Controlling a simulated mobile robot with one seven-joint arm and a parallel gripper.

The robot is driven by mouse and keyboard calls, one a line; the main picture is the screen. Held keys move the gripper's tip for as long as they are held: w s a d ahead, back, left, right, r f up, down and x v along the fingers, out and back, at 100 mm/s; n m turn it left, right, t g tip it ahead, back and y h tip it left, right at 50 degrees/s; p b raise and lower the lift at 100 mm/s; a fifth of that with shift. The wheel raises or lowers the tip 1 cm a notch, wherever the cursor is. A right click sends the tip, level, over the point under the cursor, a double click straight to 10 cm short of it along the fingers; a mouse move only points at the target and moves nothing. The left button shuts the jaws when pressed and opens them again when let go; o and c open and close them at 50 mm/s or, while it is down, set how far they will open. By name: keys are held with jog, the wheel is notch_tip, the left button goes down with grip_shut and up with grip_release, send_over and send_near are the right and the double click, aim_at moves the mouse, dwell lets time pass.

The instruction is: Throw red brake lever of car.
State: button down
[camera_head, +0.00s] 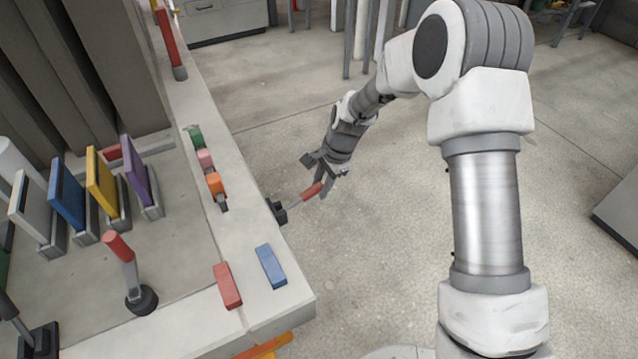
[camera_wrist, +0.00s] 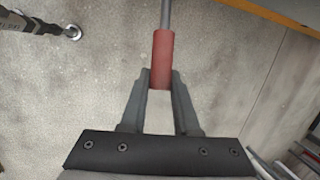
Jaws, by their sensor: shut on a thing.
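A lever with a red grip (camera_head: 311,191) and a thin grey rod sticks out from a dark pivot (camera_head: 278,211) on the right side of the panel mould's pale frame (camera_head: 205,150). My gripper (camera_head: 328,176) is at the outer end of this lever, beside the frame. In the wrist view the red grip (camera_wrist: 162,62) stands between the two fingertips of my gripper (camera_wrist: 160,82), which are shut on its near end. The rod runs up out of the picture. A second red-topped lever (camera_head: 118,246) stands upright inside the frame on a dark round base.
A red block (camera_head: 227,286) and a blue block (camera_head: 271,266) lie on the frame's near corner. Green, pink and orange pieces sit along its right rail. Coloured upright plates, such as a yellow one (camera_head: 101,181), stand at left. The floor (camera_head: 380,250) right of the frame is clear.

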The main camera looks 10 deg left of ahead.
jog(key=shift+w+d+f+y, duration=0.2)
jog(key=shift+f+y, duration=0.1)
jog(key=shift+f, duration=0.3)
notch_tip(320, 180, down, 10)
jog(key=s+a+m+g+y+b, duration=0.1)
jog(key=g+y+b, duration=0.4)
jog(key=y+b, duration=0.2)
jog(key=shift+r+g+y, duration=0.25)
jog(key=shift+g+y, duration=0.05)
jog(key=shift+s+a, duration=0.15)
jog(key=c, duration=0.7)
grip_release()
jog(key=shift+o, duration=0.2)
jog(key=p+v, duration=0.1)
jog(key=v, duration=1.6)
